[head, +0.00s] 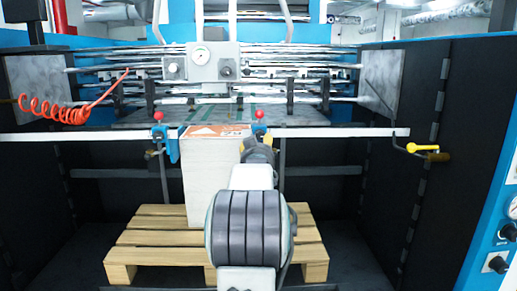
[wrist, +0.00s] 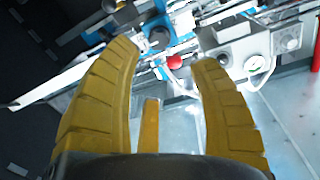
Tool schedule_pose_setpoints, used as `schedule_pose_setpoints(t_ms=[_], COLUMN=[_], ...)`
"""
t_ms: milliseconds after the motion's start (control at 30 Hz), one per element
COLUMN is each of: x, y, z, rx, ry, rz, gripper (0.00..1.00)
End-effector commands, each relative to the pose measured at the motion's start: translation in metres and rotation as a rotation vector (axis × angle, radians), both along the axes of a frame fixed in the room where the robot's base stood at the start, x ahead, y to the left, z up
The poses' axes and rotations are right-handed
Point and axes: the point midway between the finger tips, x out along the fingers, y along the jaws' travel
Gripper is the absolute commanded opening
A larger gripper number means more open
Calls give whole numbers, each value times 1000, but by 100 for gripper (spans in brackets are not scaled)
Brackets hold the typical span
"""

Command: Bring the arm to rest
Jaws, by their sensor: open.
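My gripper (wrist: 166,55) is open in the wrist view, with its two yellow ribbed fingers spread wide. Nothing is held between them. A red knob (wrist: 175,63) and machine parts show beyond the fingertips. In the head view my arm reaches forward and up from the bottom centre toward the machine, in front of a tall pale stack (head: 205,180). Its dark end is close to the stack's top right edge; whether it touches cannot be told.
The stack stands on a wooden pallet (head: 150,235). A pale bar (head: 340,132) with red-knobbed clamps crosses the machine front. A gauge box (head: 214,62), a red coiled hose (head: 62,112) and a yellow-handled crank (head: 423,148) surround the arm. Dark side panels stand left and right.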

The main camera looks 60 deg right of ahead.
Motion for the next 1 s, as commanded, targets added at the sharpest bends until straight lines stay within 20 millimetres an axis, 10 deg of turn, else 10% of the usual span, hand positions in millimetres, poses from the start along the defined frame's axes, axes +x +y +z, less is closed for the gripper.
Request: schedule_pose_setpoints(t_ms=[767, 1000], x=[0, 31], y=[2, 45], z=[0, -14], rx=[1, 71], ry=[0, 57], rz=[1, 81], gripper=[55, 55])
